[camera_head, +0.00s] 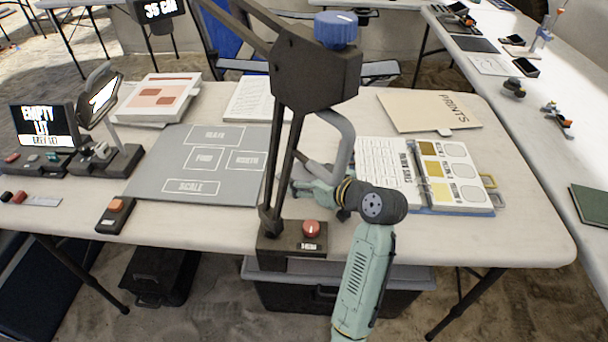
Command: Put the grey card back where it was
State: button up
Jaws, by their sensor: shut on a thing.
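My teal arm comes up from the bottom of the head view, bends at a dark wrist joint and points left over the table, behind the black stand. My gripper's jaws are hidden behind the stand's posts, and I cannot see what is between them. I cannot make out a separate grey card. A large grey mat (143,190) with white outlined boxes, one marked SCALE, lies flat left of the stand. Its boxes look bare.
The black stand (318,75) with a blue knob rises close to my arm. An open binder (455,185) lies right of it, a folder (430,110) behind. A red-button box (311,230) is at the front edge. A lamp (105,155) and small screen (45,125) stand left.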

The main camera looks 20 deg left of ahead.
jog(key=o, duration=0.6)
jog(key=shift+f, duration=0.3)
jog(key=o, duration=0.4)
jog(key=shift+f, duration=0.2)
jog(key=shift+r, duration=0.3)
jog(key=v, duration=0.4)
jog(key=b+v, duration=0.1)
jog(key=v, duration=0.3)
jog(key=r+v, duration=0.1)
jog(key=v, duration=0.3)
jog(key=shift+b, duration=0.3)
